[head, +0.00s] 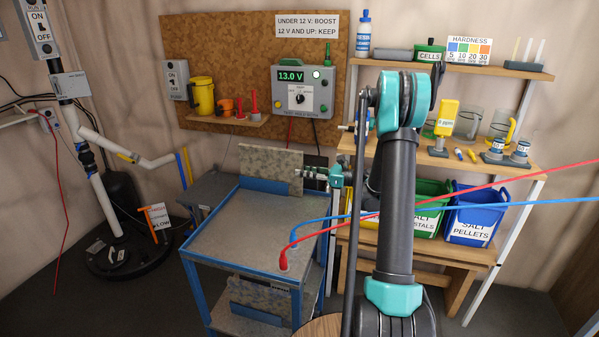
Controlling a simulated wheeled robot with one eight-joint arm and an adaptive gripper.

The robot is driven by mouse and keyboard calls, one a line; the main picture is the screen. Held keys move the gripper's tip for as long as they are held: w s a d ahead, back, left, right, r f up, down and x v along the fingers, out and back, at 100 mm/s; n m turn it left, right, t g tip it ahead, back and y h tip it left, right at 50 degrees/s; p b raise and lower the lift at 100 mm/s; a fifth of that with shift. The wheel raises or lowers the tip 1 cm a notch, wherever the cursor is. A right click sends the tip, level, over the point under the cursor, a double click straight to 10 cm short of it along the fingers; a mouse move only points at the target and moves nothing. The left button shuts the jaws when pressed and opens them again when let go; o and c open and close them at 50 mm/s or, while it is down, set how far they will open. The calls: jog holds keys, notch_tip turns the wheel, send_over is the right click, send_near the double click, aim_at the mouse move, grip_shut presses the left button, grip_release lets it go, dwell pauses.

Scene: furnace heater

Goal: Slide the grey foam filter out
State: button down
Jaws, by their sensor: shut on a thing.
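A flat grey speckled panel, which looks like the grey foam filter (270,162), stands upright at the back of the blue cart (198,258). A blue strip (264,185) shows along its lower part. My gripper (305,174) is at the panel's right edge, shut on it, with the arm reaching in from the right. The fingertips are small in the picture and partly merge with the panel. I cannot tell whether the panel's lower edge rests in a slot or is clear of the cart.
A similar speckled piece (256,301) is on the cart's lower shelf. Red (330,232) and blue (335,217) cables cross the cart's right side. A wooden shelf unit (480,170) with bins stands at right. The cart's grey top (255,225) is mostly bare.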

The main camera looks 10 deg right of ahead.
jog(key=shift+v, duration=2.35)
jog(key=shift+v, duration=2.25)
jog(key=shift+d, duration=0.1)
jog(key=shift+v, duration=2.2)
jog(key=shift+d, duration=0.1)
jog(key=shift+v, duration=2.15)
jog(key=shift+d, duration=0.15)
